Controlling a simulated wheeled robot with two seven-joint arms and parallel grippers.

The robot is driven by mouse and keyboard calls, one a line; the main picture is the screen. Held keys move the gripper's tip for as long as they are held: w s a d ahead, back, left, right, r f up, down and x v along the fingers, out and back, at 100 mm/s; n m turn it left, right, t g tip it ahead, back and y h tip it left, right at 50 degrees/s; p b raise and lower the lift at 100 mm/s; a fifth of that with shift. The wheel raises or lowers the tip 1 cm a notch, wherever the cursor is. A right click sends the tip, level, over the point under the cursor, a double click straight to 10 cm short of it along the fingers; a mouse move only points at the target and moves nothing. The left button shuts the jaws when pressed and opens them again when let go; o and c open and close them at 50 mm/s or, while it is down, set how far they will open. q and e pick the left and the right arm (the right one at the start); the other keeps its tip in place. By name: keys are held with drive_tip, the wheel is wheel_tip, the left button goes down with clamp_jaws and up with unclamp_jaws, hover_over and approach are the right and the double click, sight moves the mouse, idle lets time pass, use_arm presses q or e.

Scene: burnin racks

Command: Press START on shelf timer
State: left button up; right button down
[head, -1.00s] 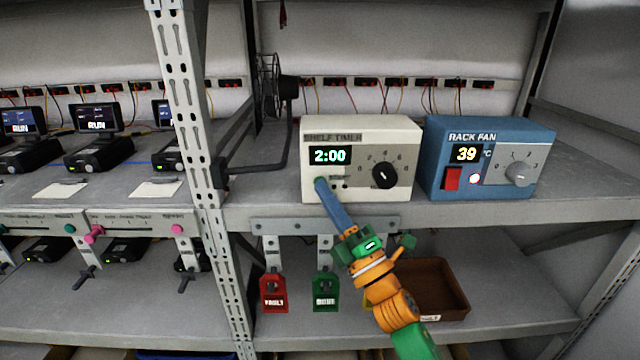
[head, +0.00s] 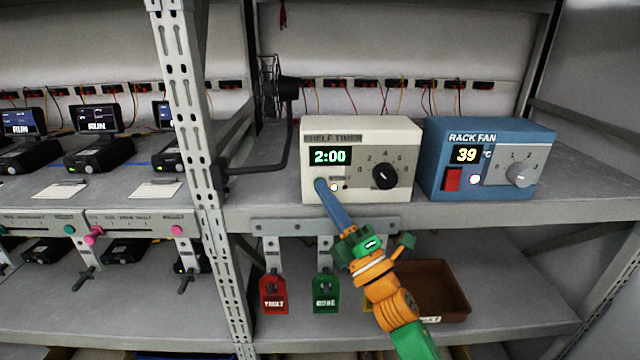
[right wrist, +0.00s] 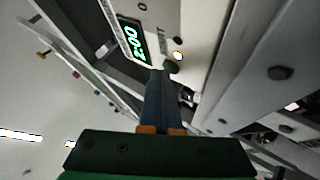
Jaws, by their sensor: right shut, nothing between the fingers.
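The cream shelf timer (head: 312,191) stands on the upper shelf, its display reading 2:00. It has a black dial (head: 384,176) at right and a lit white indicator (head: 334,187) below the display. My right gripper (head: 320,184) is shut and empty, its fingertips at the lower left of the timer's front, covering the button there. The lit indicator also shows there (right wrist: 178,56). My left gripper is not in view.
The blue rack fan box (head: 436,191) stands close to the timer's right. A perforated upright (head: 188,110) and a bent fan arm (head: 262,167) are at left. Red (head: 273,296) and green (head: 325,297) tags hang below the shelf edge. A brown bin (head: 455,290) sits lower.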

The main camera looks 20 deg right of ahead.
drive_tip(key=shift+s+a, duration=0.15)
drive_tip(key=shift+s, duration=0.5)
drive_tip(key=s, duration=0.2)
drive_tip(key=s+a+p, duration=0.1)
drive_tip(key=s, duration=0.1)
drive_tip(key=shift+s+a+p, duration=0.2)
drive_tip(key=shift+s+p, duration=0.1)
drive_tip(key=shift+s, duration=0.1)
